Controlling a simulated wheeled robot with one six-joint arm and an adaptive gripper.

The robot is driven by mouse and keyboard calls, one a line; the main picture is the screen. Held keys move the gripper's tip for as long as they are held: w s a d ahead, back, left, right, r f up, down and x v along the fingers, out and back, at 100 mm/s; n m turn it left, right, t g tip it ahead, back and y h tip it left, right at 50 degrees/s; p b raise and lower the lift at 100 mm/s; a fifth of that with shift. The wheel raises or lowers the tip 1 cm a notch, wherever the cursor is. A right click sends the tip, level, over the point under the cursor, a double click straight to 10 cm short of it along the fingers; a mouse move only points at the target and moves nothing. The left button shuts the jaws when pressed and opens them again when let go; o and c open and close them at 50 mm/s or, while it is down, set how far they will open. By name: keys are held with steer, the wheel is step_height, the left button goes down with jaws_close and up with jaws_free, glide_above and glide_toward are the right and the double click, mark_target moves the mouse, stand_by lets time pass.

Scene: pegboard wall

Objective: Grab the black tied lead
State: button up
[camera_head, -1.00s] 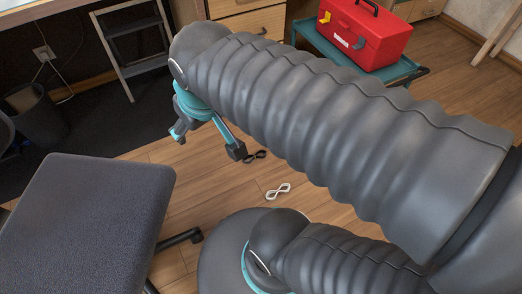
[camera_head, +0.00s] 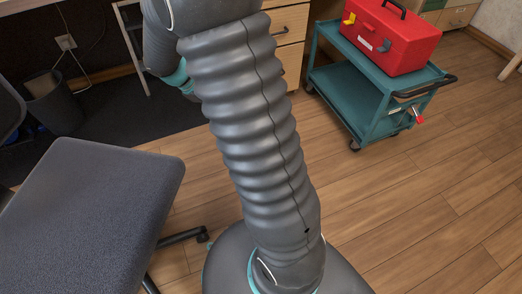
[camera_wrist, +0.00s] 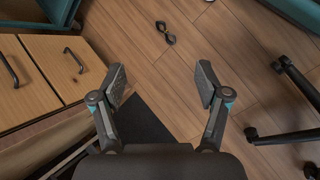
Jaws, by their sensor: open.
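The black tied lead (camera_wrist: 166,32) lies on the wooden floor in the upper middle of the wrist view. It looks like a small figure-eight bundle. My gripper (camera_wrist: 160,84) is open and empty, its two fingers spread wide with bare floor and dark mat between them. The lead shows beyond the fingertips, apart from them. In the head view my arm hides the lead, and only a teal part near my gripper shows at the upper left of the arm.
Wooden drawers (camera_wrist: 35,75) stand at the left of the wrist view. Black chair legs (camera_wrist: 285,134) are at its right. In the head view a grey chair seat (camera_head: 95,215) is at left, and a teal cart (camera_head: 345,95) carries a red toolbox (camera_head: 390,38). Floor at right is clear.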

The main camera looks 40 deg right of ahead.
steer(key=w+d+f+n+h+b, duration=0.1)
steer(key=d+f+n+h, duration=0.1)
steer(key=f, duration=1.1)
steer(key=w+d+f+n+g+h+b, duration=0.1)
steer(key=w+d+f+n+h, duration=0.1)
steer(key=f, duration=1.1)
steer(key=w+d+f+n+h+b, duration=0.1)
steer(key=d+f+n, duration=0.3)
steer(key=f, duration=0.8)
steer(key=shift+w+f+n+g+h+b, duration=0.35)
steer(key=shift+n+h+b, duration=0.2)
steer(key=shift+h, duration=0.25)
steer(key=shift+d+f, duration=0.1)
steer(key=shift+f, duration=0.25)
steer(key=b+x, duration=0.1)
steer(key=x, duration=1.2)
steer(key=shift+s+d+f, duration=0.15)
steer(key=shift+d, duration=0.05)
steer(key=c, duration=1.3)
